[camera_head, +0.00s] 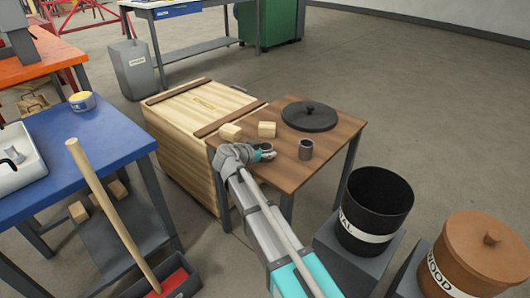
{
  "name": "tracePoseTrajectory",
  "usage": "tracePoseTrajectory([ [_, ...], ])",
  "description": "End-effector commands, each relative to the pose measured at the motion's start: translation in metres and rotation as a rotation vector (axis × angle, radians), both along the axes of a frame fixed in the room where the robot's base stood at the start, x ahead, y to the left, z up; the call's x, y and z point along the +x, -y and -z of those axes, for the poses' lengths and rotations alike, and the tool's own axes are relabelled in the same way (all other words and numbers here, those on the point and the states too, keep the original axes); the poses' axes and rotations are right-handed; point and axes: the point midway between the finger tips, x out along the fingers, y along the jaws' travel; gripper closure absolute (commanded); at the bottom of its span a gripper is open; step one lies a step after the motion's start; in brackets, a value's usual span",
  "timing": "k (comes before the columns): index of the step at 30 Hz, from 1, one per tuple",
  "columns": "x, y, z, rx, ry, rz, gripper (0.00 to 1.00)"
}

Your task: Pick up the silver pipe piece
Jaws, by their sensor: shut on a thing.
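The brown table (290,178) also bears two wooden blocks (267,129) and a round black lid (309,115). A wooden crate (185,130) adjoins it at left. A black bin (374,210) and a brown lidded pot (470,255) stand at right.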

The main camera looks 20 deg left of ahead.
Motion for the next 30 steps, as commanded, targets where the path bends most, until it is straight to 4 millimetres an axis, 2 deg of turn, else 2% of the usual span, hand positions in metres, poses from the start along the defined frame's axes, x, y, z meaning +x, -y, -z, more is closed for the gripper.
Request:
tracePoseTrajectory([
  [11, 0.0, 0.0, -0.013, 0.0, 0.0, 0.0, 0.84],
  [19, -0.001, 0.0, -0.038, -0.001, 0.0, 0.001, 0.84],
  [30, -0.038, 0.009, -0.08, -0.001, 0.0, 0.001, 0.84],
])
